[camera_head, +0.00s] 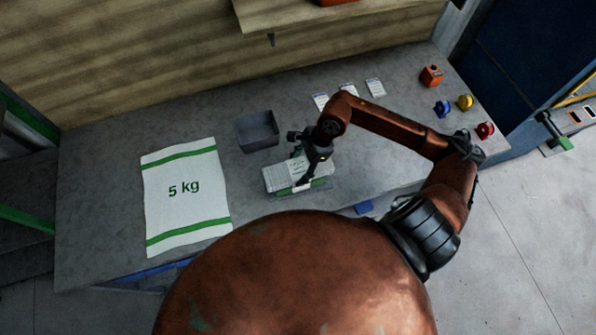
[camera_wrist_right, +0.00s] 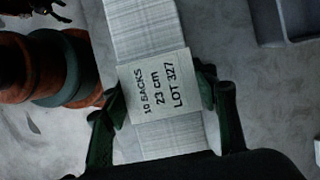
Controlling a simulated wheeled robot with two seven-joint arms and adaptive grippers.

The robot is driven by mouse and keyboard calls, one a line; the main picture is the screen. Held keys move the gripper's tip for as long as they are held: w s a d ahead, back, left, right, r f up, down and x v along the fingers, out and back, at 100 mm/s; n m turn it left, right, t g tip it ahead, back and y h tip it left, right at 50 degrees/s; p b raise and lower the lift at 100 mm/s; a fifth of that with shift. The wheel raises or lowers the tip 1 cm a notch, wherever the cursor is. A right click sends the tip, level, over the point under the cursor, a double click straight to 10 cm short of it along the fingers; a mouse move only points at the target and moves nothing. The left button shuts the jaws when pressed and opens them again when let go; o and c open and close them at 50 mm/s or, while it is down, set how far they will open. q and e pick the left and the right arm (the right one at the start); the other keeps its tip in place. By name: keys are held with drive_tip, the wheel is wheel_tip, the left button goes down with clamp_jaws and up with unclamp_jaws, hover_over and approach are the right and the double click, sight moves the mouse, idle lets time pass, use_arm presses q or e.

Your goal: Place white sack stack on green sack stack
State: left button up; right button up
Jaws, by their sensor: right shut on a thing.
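The white sack stack (camera_head: 279,179) is a pale bundle with a paper band, near the middle of the table in the head view. In the right wrist view the stack (camera_wrist_right: 142,30) wears a label (camera_wrist_right: 160,86) reading "10 SACKS 23 cm LOT 327". My right gripper (camera_head: 302,182) is shut on this stack, with its dark fingers (camera_wrist_right: 165,112) on both sides of the band. A greenish edge (camera_head: 319,184) shows beside and below the stack in the head view; I cannot tell whether it is the green sack stack. My left gripper is not in view.
A large flat white sack (camera_head: 184,190) with green stripes, marked "5 kg", lies at the left. An empty grey bin (camera_head: 258,131) stands behind the stack. Several small cards (camera_head: 347,89) lie at the back. Orange (camera_head: 431,75), blue (camera_head: 443,109), yellow and red items sit at the right.

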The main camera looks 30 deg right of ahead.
drive_tip(key=shift+f, duration=0.95)
drive_tip(key=o, duration=1.5)
drive_tip(key=shift+f, duration=0.15)
drive_tip(key=v, duration=1.2)
drive_tip(key=shift+s, duration=0.1)
